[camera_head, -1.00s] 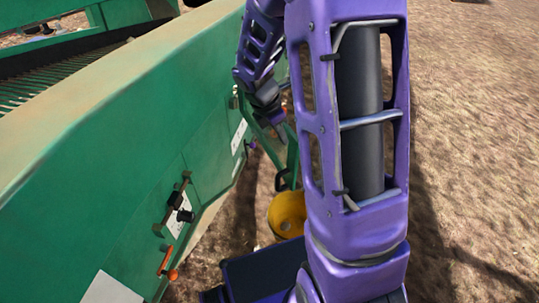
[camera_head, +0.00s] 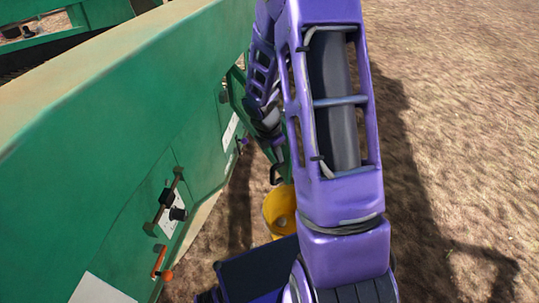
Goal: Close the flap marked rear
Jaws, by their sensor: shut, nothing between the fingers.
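The green machine's long side (camera_head: 130,140) runs down the left of the head view. It carries white labels, one small (camera_head: 230,132) near my gripper and one larger (camera_head: 100,290) at the bottom; their writing is too small to read. I cannot pick out which part is the flap marked rear. My gripper (camera_head: 278,154) is shut and empty, pointing down beside the far end of the green side. It is small and partly lost against a green part (camera_head: 286,172) behind it. Whether it touches anything is not clear.
A black-knobbed lever (camera_head: 178,214) and an orange handle (camera_head: 160,262) stick out of the green side. A yellow round part (camera_head: 276,212) sits low beyond my base. Bare brown ground (camera_head: 450,130) lies open on the right.

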